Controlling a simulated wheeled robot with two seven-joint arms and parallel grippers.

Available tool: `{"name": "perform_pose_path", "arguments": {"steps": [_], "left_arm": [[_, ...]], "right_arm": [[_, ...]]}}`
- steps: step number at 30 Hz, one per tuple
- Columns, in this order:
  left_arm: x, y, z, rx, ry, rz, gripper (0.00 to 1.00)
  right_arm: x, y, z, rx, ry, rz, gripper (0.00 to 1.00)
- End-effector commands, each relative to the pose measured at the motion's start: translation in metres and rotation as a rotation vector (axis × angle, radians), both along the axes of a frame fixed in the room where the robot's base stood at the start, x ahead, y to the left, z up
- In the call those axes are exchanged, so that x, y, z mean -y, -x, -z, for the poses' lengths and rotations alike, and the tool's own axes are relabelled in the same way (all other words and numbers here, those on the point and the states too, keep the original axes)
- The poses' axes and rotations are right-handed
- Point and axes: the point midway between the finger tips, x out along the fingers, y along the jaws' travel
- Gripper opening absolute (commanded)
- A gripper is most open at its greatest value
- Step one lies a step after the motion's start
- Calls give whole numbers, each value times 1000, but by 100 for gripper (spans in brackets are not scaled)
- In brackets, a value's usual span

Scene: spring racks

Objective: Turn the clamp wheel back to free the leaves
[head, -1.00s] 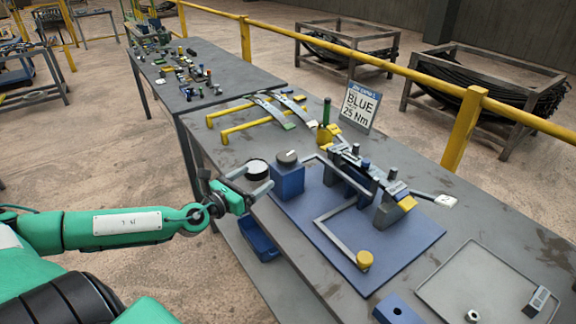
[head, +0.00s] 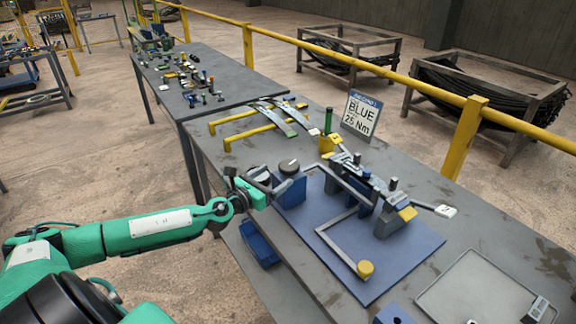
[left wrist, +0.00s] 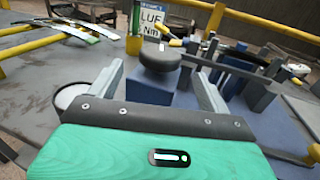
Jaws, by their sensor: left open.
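The clamp wheel is probably the dark round knob (head: 289,166) on top of a blue block (head: 291,191); it also shows in the left wrist view (left wrist: 160,56). My left gripper (head: 278,181) is open beside the block, at about the knob's height. In the left wrist view its two fingers (left wrist: 160,76) lie left and right of the knob, which appears just beyond the tips; contact cannot be told. The clamp fixture (head: 372,190) holds a grey leaf stack (head: 428,206) on a blue base plate (head: 405,258). My right gripper is out of view.
A bent grey bar with a yellow knob (head: 365,268) lies in front of the fixture. A sign reading "BLUE 25 Nm" (head: 361,115) stands behind. Loose leaves (head: 273,119) rest on yellow bars at the back left. A grey tray (head: 470,285) is at the right.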

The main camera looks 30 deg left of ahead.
Motion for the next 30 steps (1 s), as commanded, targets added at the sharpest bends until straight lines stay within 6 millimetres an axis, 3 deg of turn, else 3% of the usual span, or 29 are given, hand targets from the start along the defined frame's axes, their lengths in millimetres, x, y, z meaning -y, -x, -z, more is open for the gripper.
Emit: {"name": "perform_pose_path", "arguments": {"steps": [6, 15, 30], "left_arm": [[4, -27, -3, 3, 2, -1, 80], [9, -59, -2, 2, 1, 0, 80], [10, -69, 0, 0, 0, 2, 78]], "right_arm": [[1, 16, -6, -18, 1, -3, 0], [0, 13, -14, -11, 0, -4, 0], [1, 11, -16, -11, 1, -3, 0]]}}
